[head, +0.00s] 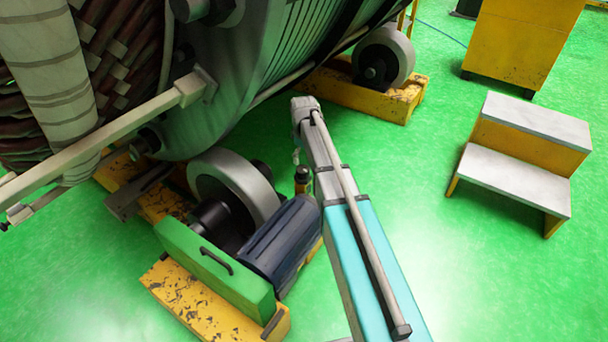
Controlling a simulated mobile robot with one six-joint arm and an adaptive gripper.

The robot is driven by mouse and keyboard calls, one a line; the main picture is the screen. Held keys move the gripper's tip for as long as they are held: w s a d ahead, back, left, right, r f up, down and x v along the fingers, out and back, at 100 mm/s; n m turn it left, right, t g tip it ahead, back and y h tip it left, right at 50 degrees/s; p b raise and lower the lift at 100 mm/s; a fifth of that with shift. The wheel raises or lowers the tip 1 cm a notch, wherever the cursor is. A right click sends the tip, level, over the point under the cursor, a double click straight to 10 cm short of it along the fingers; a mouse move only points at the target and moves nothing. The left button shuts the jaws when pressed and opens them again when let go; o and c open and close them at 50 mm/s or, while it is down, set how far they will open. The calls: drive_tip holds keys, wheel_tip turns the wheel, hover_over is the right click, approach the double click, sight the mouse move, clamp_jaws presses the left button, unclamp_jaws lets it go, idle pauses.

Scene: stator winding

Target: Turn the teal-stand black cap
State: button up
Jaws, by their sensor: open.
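The teal stand (375,262) runs from the bottom edge up to the middle of the head view. Its upper part is grey, with a block-like grey head (306,106) close to the large stator. A long grey rod (352,212) lies along it, and a dark black cap (402,331) sits at the rod's lower end. My gripper is not in view, so its place relative to the cap cannot be told.
The large stator (225,85) fills the upper left, above rollers (240,180) on yellow bases. A dark motor (280,243) and green housing (213,268) stand left of the stand. Grey-topped steps (510,178) stand right. Green floor (415,185) is clear between.

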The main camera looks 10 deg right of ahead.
sight(303, 169)
drive_tip(key=shift+f+b, duration=3.1)
drive_tip(key=shift+f, duration=0.3)
drive_tip(key=c, duration=1)
drive_tip(key=shift+c, duration=0.2)
drive_tip(key=shift+m, duration=0.3)
drive_tip(key=m, duration=0.6)
drive_tip(key=shift+a, duration=0.1)
drive_tip(key=m, duration=0.7)
drive_tip(key=shift+a, duration=0.15)
